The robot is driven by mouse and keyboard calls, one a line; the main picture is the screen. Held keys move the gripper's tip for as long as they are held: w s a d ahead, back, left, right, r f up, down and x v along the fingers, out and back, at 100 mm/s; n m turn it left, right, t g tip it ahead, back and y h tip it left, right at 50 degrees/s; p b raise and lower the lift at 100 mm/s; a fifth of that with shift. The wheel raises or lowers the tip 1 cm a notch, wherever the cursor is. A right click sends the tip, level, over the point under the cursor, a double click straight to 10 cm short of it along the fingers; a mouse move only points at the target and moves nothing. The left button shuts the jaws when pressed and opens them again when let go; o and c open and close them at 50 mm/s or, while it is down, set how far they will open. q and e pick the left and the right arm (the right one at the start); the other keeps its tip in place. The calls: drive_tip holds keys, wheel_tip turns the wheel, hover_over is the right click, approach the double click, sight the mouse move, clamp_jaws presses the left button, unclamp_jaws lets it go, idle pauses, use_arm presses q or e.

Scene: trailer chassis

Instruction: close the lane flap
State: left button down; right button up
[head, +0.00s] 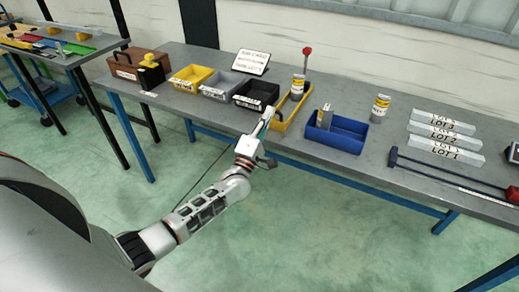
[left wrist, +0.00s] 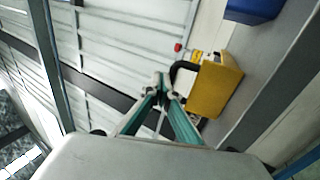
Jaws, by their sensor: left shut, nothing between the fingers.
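A long yellow tray (head: 283,122), which looks like the lane, stands near the front edge of the bench. A can with a yellow label (head: 298,84) is at its far end, and a red-topped post (head: 307,52) rises behind. I cannot make out the flap for certain or its position. My left gripper (head: 268,112) is shut and empty at the tray's near left side; contact is unclear. In the left wrist view its fingertips (left wrist: 161,82) meet left of a yellow body (left wrist: 217,86) with a black curved part (left wrist: 178,70). My right gripper is out of view.
Yellow (head: 187,84), grey (head: 218,92) and black (head: 256,101) bins stand left of the tray. A blue bin (head: 345,137) with a can is on its right.

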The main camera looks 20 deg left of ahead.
use_arm(q)
drive_tip(key=shift+w+r, duration=0.2)
drive_tip(key=shift+w, duration=0.4)
idle(0.4)
